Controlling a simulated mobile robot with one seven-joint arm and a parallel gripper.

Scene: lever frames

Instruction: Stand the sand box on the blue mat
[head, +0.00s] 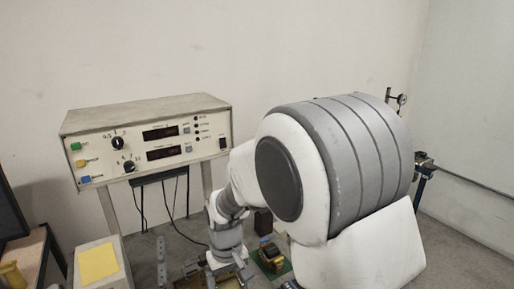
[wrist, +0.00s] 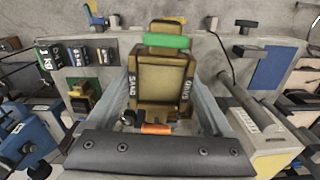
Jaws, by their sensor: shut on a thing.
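The sand box (wrist: 162,80) shows in the middle of the wrist view as a tan-brown box with dark sides lettered in white. A green band (wrist: 167,41) shows at its far end. My gripper (wrist: 164,72) is shut on it, with a grey finger along each side. In the head view my gripper (head: 222,273) is low in the picture, mostly cut off or hidden by my arm. The blue mat (wrist: 274,66) is a flat blue patch at the right of the wrist view, apart from the box. I cannot make out the mat in the head view.
A green mat (head: 283,274) with a yellow-and-dark object (head: 270,252) lies right of my gripper in the head view. Dark labelled blocks (wrist: 79,56) stand at left in the wrist view. A control panel (head: 150,140) stands behind. Blue clamp-like tools (wrist: 25,140) are at lower left.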

